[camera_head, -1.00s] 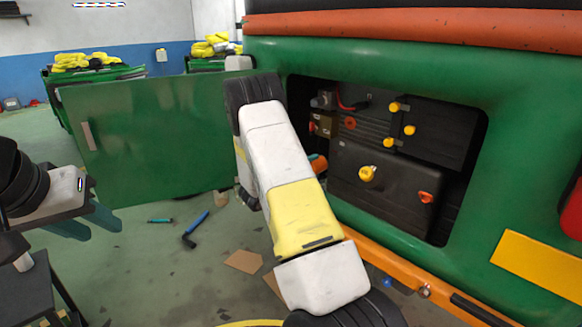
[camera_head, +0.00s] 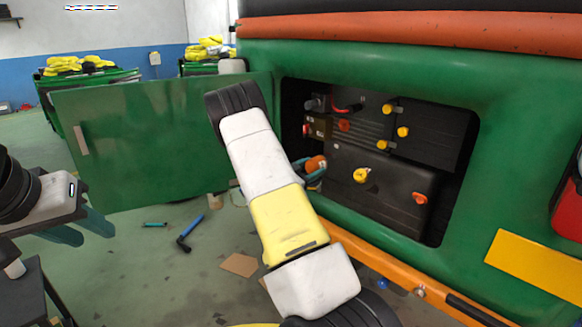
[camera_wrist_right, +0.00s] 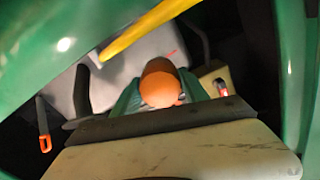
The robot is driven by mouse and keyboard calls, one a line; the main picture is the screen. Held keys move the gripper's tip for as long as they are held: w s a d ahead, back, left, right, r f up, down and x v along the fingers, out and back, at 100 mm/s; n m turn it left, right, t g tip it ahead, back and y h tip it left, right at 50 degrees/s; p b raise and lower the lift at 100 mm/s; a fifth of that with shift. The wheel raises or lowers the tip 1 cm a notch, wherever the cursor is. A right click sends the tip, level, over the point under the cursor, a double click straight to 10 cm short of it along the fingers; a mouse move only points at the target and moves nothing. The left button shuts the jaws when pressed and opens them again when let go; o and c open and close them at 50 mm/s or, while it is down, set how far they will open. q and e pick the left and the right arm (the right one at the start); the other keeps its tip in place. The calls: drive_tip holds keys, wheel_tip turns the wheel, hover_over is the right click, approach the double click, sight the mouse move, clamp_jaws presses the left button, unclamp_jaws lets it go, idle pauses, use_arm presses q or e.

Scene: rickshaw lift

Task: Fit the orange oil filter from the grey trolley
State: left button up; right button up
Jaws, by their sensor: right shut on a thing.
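The orange oil filter (camera_head: 316,163) is at the left side of the open engine bay (camera_head: 440,235) in the green vehicle. My right gripper (camera_head: 313,173) is shut on it, partly hidden behind my forearm. In the right wrist view the filter (camera_wrist_right: 160,82) sits between the two teal fingers, its rounded end facing the camera. The filter's far end and any seat for it are hidden. My left gripper (camera_head: 82,228) is at the left edge with its teal fingers apart and empty. A dark grey stand, perhaps the trolley (camera_head: 35,290), is cut off at bottom left.
The dark engine block (camera_head: 385,190) carries several yellow caps and red-orange parts. The green hatch door (camera_head: 150,150) stands open on the left. A blue hammer (camera_head: 190,232) and cardboard (camera_head: 240,265) lie on the floor. An orange bar (camera_head: 375,262) runs below the bay.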

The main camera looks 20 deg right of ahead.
sight(323, 162)
drive_tip(key=n, duration=0.3)
drive_tip(key=shift+x, duration=3.55)
drive_tip(key=shift+d, duration=0.35)
drive_tip(key=shift+w+d+r, duration=0.15)
drive_tip(key=shift+d+r, duration=0.1)
drive_tip(key=shift+d, duration=0.25)
drive_tip(key=shift+w+d+r, duration=0.15)
drive_tip(key=shift+d+r, duration=0.1)
drive_tip(key=shift+d, duration=0.25)
idle(1.6)
drive_tip(key=shift+s+a+f, duration=0.1)
drive_tip(key=shift+a+f, duration=0.05)
drive_tip(key=shift+a, duration=0.2)
drive_tip(key=shift+v, duration=0.95)
drive_tip(key=shift+a+f, duration=0.3)
drive_tip(key=shift+a, duration=0.3)
